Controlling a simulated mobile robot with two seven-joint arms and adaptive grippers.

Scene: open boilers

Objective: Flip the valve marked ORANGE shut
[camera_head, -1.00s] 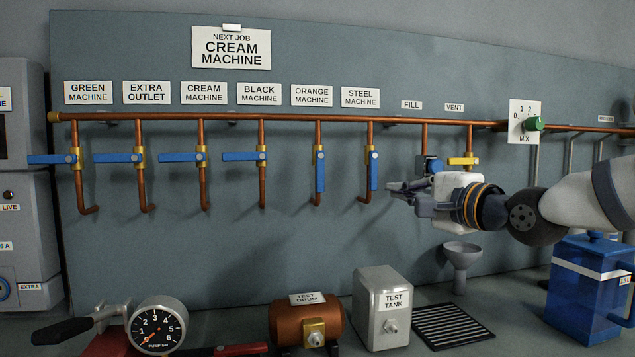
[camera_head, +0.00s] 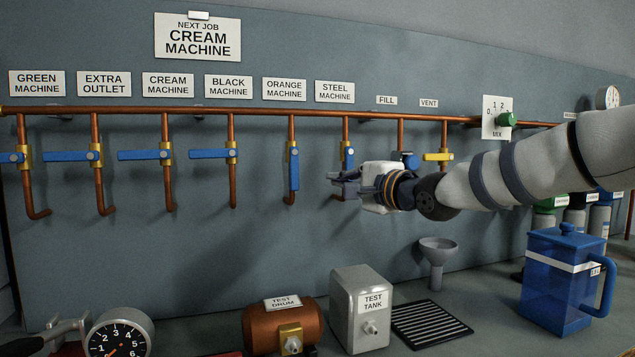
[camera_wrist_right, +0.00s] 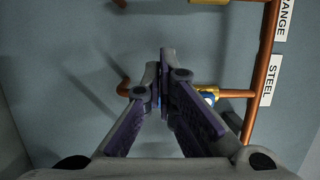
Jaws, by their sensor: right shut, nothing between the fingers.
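The valve under the ORANGE MACHINE label (camera_head: 284,90) has a blue lever (camera_head: 293,170) hanging straight down along its copper pipe. My right gripper (camera_head: 337,184) is shut and empty, to the right of this lever and apart from it. It is in front of the lower part of the STEEL valve (camera_head: 347,156), partly hiding it. In the right wrist view the fingertips (camera_wrist_right: 159,75) are together. The STEEL valve (camera_wrist_right: 208,96) is partly hidden behind a finger there, and the ORANGE label (camera_wrist_right: 285,18) is cut off at the top right. My left gripper is not in view.
The GREEN, EXTRA OUTLET, CREAM (camera_head: 146,155) and BLACK (camera_head: 210,153) levers point sideways to the left. The yellow VENT lever (camera_head: 438,157) is above my right forearm. A test drum (camera_head: 283,325), test tank (camera_head: 360,310), funnel (camera_head: 437,255) and blue jug (camera_head: 556,285) stand below.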

